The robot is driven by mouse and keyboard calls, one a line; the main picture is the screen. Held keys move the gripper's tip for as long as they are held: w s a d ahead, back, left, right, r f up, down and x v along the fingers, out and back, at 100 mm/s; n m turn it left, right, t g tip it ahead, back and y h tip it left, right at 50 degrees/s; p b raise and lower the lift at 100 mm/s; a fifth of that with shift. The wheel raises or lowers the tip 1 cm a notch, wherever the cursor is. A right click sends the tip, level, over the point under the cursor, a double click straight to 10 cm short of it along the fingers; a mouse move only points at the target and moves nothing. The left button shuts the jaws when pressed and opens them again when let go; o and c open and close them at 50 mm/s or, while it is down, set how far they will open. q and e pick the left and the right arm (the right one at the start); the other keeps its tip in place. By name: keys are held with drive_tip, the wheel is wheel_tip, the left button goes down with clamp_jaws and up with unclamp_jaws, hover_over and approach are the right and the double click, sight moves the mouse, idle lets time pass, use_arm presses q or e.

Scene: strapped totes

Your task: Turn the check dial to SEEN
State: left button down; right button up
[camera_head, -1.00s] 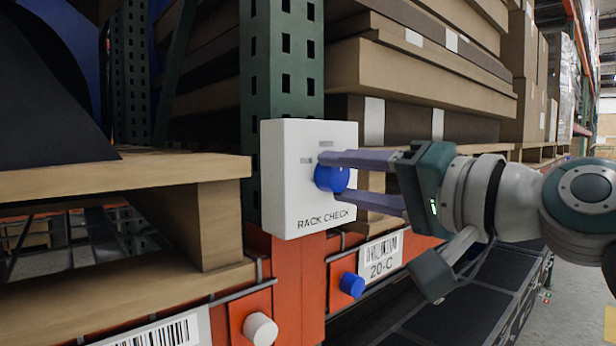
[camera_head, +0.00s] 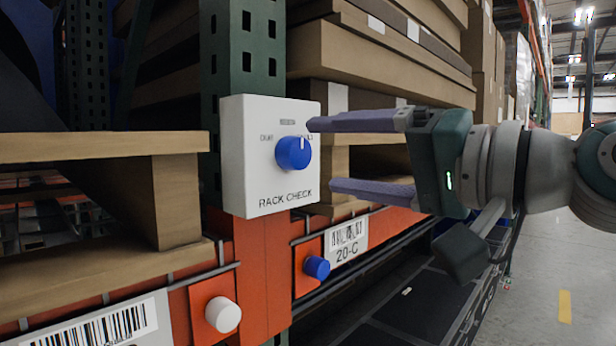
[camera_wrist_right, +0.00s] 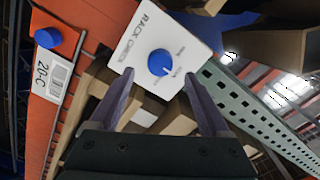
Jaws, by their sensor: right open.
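The check dial (camera_head: 293,153) is a blue round knob with a white pointer mark on a white box (camera_head: 240,160) lettered RACK CHECK. Its pointer stands near straight up, slightly right of the middle. Small labels sit above and at both sides, too small to read surely. In the right wrist view the dial (camera_wrist_right: 161,62) shows ahead, between and beyond the fingers. My right gripper (camera_head: 320,155) is open and empty, just right of the box. Its purple fingers are one above the other and apart from the dial. My left gripper is not in view.
The box is fixed at a green upright (camera_head: 248,50) above an orange beam (camera_head: 262,280). Below are a blue knob (camera_head: 317,267), a white knob (camera_head: 223,314) and a 20-C label (camera_head: 346,243). A wooden pallet (camera_head: 170,190) stands left; stacked cartons (camera_head: 390,60) fill the shelf behind.

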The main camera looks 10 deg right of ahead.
drive_tip(key=b+v, duration=0.2)
drive_tip(key=v, duration=0.3)
drive_tip(key=shift+s+d, duration=0.1)
idle(0.3)
